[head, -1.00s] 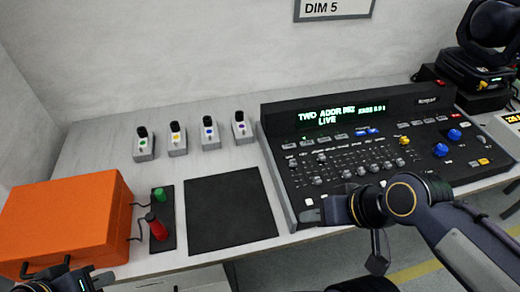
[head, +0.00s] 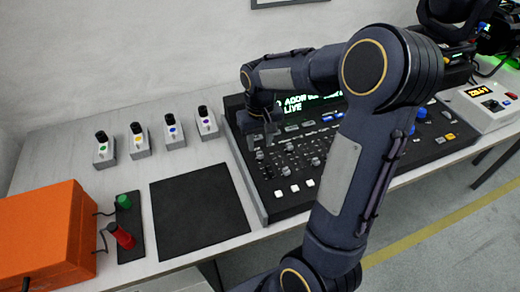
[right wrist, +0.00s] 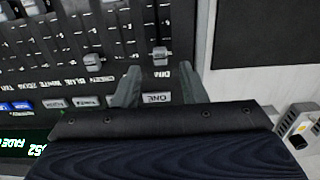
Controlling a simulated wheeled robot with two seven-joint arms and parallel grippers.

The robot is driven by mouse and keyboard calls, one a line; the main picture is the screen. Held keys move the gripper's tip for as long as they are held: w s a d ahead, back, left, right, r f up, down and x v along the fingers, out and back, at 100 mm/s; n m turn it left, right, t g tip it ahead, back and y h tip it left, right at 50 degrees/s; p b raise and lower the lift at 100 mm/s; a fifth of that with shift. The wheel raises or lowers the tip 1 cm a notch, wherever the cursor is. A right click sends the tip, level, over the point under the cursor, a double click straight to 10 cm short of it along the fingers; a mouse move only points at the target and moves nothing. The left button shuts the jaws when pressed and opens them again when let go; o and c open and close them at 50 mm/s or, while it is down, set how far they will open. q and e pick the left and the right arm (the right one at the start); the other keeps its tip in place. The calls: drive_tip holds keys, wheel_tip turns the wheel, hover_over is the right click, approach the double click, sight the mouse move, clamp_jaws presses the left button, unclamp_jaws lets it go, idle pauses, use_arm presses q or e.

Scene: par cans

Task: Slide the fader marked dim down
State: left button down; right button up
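The fader marked DIM (right wrist: 160,56) is a grey knob in a slot on the black lighting console (head: 256,188). In the right wrist view it sits close to its DIM label, near the display-side end of its slot. My right gripper (right wrist: 159,72) is open, with one finger on each side of the slot line and the knob near the gap at the fingertips. I cannot tell whether a finger touches it. In the head view my right gripper (head: 262,135) is over the console's left part. My left gripper is out of view.
Another fader knob (right wrist: 93,59) stands to the left in the wrist view. A black mat (head: 198,212), several small coloured-button units (head: 172,131) and an orange case (head: 45,235) lie left of the console. My right arm covers much of the console.

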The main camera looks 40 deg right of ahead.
sight(260, 153)
wheel_tip(260, 153, down, 4)
drive_tip(key=shift+f, duration=0.1)
clamp_jaws()
idle(0.4)
